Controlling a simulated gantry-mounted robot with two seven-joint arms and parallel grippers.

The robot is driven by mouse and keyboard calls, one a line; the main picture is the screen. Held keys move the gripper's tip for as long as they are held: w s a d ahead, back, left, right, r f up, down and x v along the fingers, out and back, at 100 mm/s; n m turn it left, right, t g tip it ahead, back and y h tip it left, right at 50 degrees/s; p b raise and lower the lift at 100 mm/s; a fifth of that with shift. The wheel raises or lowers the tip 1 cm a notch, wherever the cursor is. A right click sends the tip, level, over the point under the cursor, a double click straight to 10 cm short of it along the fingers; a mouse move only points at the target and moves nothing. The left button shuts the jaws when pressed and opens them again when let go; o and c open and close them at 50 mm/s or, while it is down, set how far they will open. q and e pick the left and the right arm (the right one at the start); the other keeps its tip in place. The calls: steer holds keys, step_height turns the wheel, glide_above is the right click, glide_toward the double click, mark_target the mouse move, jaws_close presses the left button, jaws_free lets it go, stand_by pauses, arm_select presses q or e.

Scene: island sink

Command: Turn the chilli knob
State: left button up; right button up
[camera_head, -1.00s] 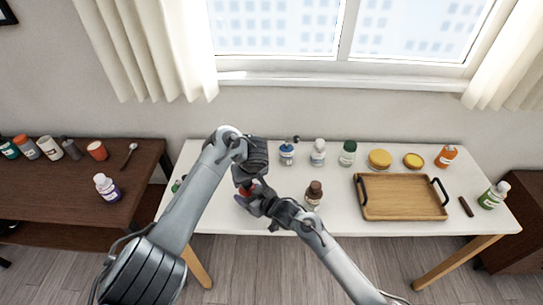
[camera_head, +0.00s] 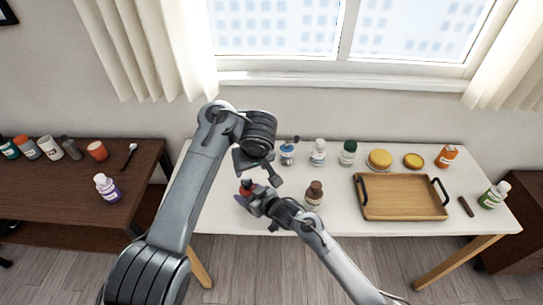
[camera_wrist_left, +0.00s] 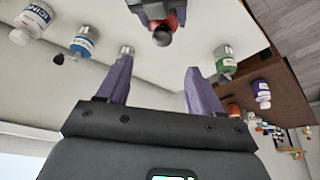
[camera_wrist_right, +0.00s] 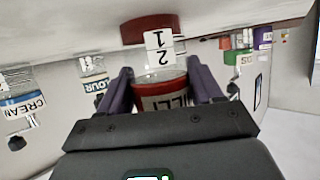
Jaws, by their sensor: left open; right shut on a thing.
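The chilli jar, red with a dark knob on top, shows as a small red patch (camera_head: 246,186) near the left end of the white table in the head view. In the right wrist view its red-banded body (camera_wrist_right: 160,90) with a partly hidden "ILLI" label sits between the purple fingers of my right gripper (camera_wrist_right: 159,68), which is shut on it. A white tag with digits and a red disc show beyond. My left gripper (camera_head: 257,176) is open and empty above and behind the jar. In the left wrist view the dark knob (camera_wrist_left: 162,36) lies ahead of its fingers.
A brown bottle (camera_head: 314,194) stands right of my right gripper. A blue-labelled jar (camera_head: 287,155) and several others line the table's back. A wooden tray (camera_head: 402,214) is at the right. A dark side table (camera_head: 60,205) with bottles is at the left.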

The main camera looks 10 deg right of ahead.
arm_select(q)
steer(key=w+d+m+t+h, duration=0.1)
steer(key=w+d+m+h, duration=0.1)
steer(key=d+m, duration=0.3)
steer(key=shift+d+r+m+h, duration=0.35)
steer(key=shift+r+m+h, duration=0.1)
steer(key=shift+m, duration=0.15)
stand_by(0.3)
steer(key=shift+d, duration=0.15)
